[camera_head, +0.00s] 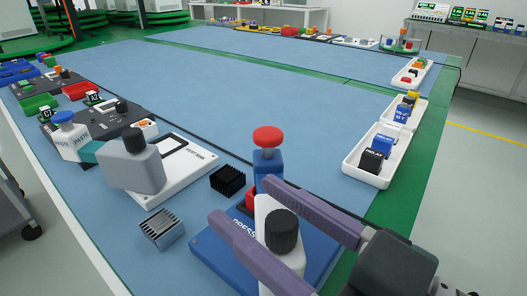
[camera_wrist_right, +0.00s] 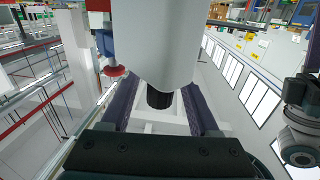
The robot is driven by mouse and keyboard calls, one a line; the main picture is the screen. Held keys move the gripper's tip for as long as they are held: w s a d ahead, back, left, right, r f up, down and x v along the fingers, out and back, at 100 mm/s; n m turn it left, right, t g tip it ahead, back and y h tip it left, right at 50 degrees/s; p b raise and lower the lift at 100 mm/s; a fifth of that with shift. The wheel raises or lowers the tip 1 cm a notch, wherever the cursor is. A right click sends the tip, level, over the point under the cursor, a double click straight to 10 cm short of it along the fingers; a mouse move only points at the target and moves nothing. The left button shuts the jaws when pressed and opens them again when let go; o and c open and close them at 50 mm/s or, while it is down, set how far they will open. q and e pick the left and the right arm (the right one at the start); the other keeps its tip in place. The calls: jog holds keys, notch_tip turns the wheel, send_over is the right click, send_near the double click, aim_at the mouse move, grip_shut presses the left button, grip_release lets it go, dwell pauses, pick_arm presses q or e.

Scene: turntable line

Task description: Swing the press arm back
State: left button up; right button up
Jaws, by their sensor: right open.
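The press is at the lower middle of the head view, with a blue base (camera_head: 212,250) lettered PRESS and a blue post topped by a red knob (camera_head: 268,137). Its white press arm (camera_head: 264,208) carries a black knob (camera_head: 282,230). My right gripper (camera_head: 245,200) is open, with one purple finger on each side of the white arm. In the right wrist view the black knob (camera_wrist_right: 160,99) shows between the open fingers (camera_wrist_right: 160,85), below a large white part (camera_wrist_right: 156,40). I cannot tell whether the fingers touch the arm. My left gripper is not in view.
A black finned block (camera_head: 228,180) and a silver finned block (camera_head: 162,230) lie left of the press. White trays (camera_head: 352,168) line the right edge. The blue table's middle is clear.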

jog(key=shift+w+a, duration=0.4)
jog(key=shift+c, duration=0.3)
grip_shut()
dwell(0.9)
